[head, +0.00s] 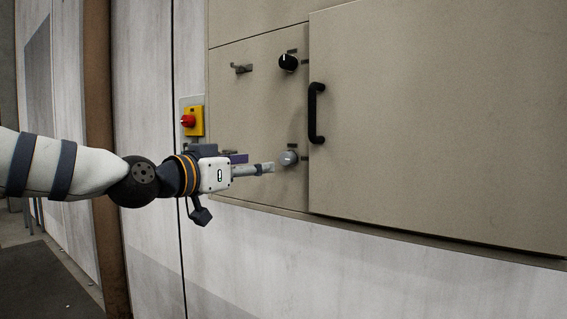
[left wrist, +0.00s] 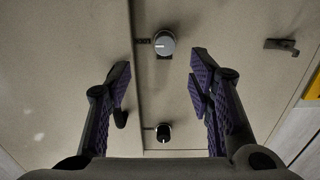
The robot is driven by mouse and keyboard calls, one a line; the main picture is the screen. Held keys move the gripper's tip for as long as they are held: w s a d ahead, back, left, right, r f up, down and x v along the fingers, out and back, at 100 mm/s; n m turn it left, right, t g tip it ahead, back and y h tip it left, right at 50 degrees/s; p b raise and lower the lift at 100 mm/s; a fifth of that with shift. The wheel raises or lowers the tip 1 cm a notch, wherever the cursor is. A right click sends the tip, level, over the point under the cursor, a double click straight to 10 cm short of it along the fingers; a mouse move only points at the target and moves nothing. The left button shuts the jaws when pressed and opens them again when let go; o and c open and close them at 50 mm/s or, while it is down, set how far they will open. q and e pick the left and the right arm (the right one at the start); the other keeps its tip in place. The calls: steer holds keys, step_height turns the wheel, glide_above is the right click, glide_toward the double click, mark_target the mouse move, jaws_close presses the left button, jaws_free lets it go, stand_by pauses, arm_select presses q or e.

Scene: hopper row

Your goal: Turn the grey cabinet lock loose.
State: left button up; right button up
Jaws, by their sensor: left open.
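The grey cabinet lock (head: 289,158) is a round knob low on the beige cabinet's narrow panel, just left of the door's edge. In the left wrist view the grey lock (left wrist: 164,43) faces me, with a light line running roughly sideways on its face. My left gripper (head: 268,168) is in front of the panel, its fingertips just left of the lock in the head view. In the left wrist view the left gripper (left wrist: 160,70) is open, with the lock between and beyond the fingertips. Nothing is in its grasp. My right gripper is not in view.
A black knob (head: 288,62) sits above the grey lock, and the cabinet door (head: 440,120) has a black handle (head: 316,112). A small lever (head: 241,68) is at upper left. A yellow box with a red switch (head: 189,121) is beside the cabinet.

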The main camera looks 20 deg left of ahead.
arm_select(q)
steer(key=b, duration=0.2)
glide_toward(284, 157)
steer(key=w+f, duration=0.1)
steer(key=w, duration=0.2)
steer(key=x, duration=0.3)
steer(key=d+x, duration=0.1)
steer(key=x, duration=0.2)
steer(key=shift+r+b, duration=0.15)
steer(key=shift+b, duration=0.2)
steer(key=shift+w+d+r, duration=0.1)
steer(key=shift+w+r, duration=0.05)
steer(key=shift+r, duration=0.15)
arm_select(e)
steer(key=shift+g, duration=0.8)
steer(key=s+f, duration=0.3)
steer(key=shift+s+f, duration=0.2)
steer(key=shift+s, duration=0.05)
arm_select(q)
steer(key=shift+c, duration=0.4)
jaws_close()
